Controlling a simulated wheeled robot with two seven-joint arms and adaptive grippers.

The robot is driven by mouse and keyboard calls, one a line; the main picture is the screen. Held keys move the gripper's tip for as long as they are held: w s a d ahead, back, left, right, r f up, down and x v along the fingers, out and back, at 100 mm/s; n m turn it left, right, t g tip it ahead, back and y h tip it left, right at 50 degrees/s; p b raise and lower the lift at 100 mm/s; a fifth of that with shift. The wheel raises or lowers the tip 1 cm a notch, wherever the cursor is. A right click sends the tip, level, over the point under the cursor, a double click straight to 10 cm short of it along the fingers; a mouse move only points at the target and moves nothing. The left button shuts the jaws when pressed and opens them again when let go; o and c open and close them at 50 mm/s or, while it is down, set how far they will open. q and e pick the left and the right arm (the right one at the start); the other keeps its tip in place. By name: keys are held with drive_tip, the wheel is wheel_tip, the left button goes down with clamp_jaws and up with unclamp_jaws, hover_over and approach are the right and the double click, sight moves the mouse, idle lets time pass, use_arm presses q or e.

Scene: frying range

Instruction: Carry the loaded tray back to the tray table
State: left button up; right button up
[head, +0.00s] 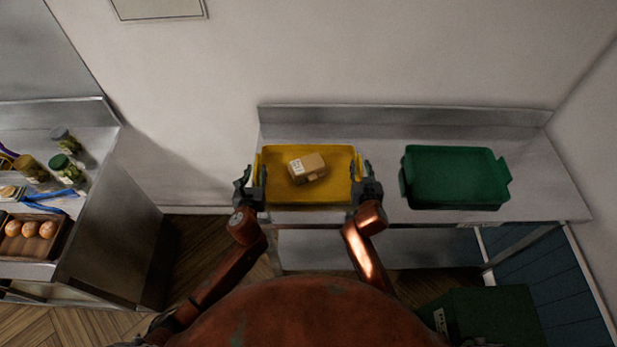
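A yellow tray (330,193) is at the front left part of a steel table (385,143). A small cardboard box (308,168) with a white label lies inside it. My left gripper (251,176) is at the tray's left side and my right gripper (366,174) is at its right side. Both are close against the tray's ends, and the fingers partly hide the side edges. I cannot tell whether the fingers are closed on the tray, nor whether its base rests on the table top.
A green tray (455,202) stands on the table to the right, with a bare gap between the trays. A dark green box (490,318) is on the floor at lower right.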

use_arm(q)
drive_tip(key=v, duration=0.9)
drive_tip(key=shift+s, duration=0.35)
drive_tip(key=shift+s+r, duration=0.1)
use_arm(e)
drive_tip(key=v, duration=1.2)
drive_tip(key=shift+s+f, duration=0.1)
